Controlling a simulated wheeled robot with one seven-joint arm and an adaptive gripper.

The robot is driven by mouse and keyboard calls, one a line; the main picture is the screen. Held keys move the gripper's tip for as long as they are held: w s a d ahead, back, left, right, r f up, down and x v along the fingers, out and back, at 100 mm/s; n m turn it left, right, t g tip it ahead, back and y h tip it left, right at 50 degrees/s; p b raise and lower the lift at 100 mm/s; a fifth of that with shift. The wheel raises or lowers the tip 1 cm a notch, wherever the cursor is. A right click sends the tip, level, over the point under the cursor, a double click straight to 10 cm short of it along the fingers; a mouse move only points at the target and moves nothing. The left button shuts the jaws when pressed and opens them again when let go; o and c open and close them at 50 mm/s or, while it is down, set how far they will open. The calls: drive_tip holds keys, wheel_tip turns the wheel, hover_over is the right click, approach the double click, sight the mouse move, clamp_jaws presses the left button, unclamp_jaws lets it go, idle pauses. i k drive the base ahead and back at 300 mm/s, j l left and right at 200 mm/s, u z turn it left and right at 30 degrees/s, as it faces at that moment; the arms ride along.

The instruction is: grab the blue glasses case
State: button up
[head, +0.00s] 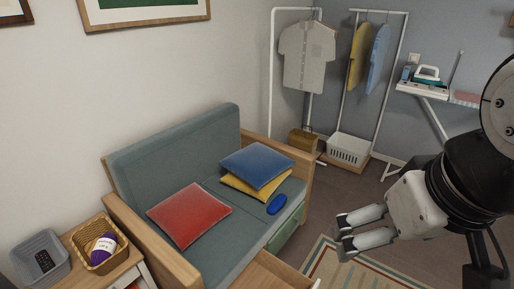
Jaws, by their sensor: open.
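The blue glasses case (277,205) is a small, rounded, dark blue shape. It lies on the seat of the grey-green sofa (160,138), near the seat's front edge and in front of a blue cushion (256,165) and a yellow cushion (258,189). My gripper (342,234) is open and empty. In the picture it is right of the case and a little lower, apart from it, over the floor and rug side. No part of the case seems hidden.
A red cushion (189,214) lies left of the case. Wooden armrests (152,244) bound the sofa. A wooden surface (272,272) stands at the sofa's front. Two baskets sit at lower left, one holding purple yarn (103,248). Clothes racks and an ironing board (428,92) stand behind.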

sight(276, 205)
drive_tip(key=z, duration=0.85)
drive_tip(key=i+l+z, duration=0.1)
drive_tip(key=i+z, duration=0.35)
drive_tip(key=i, duration=2.55)
drive_tip(key=i+u, duration=0.25)
drive_tip(key=u, duration=0.15)
drive_tip(key=i+l+u, duration=0.15)
drive_tip(key=u, duration=0.2)
drive_tip(key=i+l+u, duration=0.2)
drive_tip(key=i+u, duration=0.2)
drive_tip(key=u, duration=2.9)
drive_tip(key=j, duration=0.1)
